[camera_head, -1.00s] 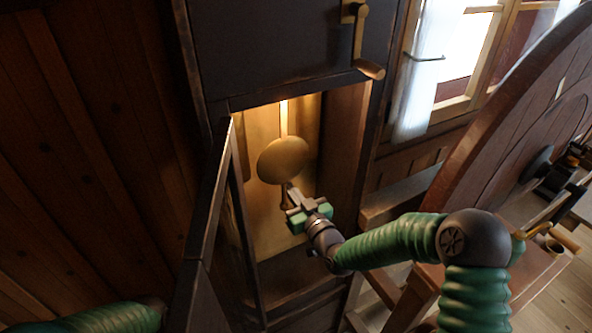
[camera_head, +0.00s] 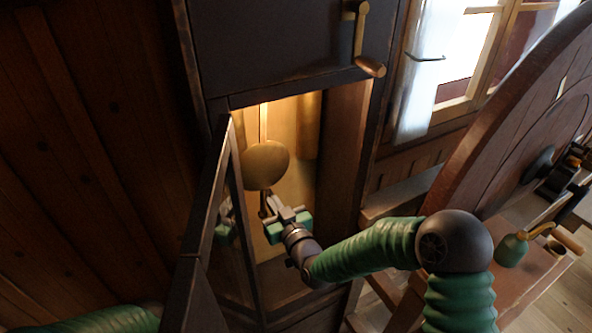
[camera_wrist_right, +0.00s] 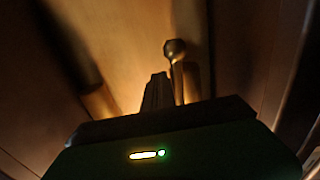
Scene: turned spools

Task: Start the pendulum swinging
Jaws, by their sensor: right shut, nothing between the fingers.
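The pendulum has a round brass bob (camera_head: 265,165) on a thin rod (camera_head: 263,122). It hangs inside the open lower case of a tall dark clock, with its bob left of the opening's middle. My right gripper (camera_head: 270,208) is inside the case, just below the bob, shut and empty. Its tips are close to the pendulum's lower end; I cannot tell whether they touch. In the right wrist view the shut fingers (camera_wrist_right: 158,92) show dark beside a thin stem with a round knob (camera_wrist_right: 174,48). My left gripper is out of view.
The glazed case door (camera_head: 212,205) stands open on the left, close to my right gripper. A crank (camera_head: 362,40) is on the clock front above. A large wooden wheel (camera_head: 500,130) and a bench with a small green can (camera_head: 511,250) are at the right.

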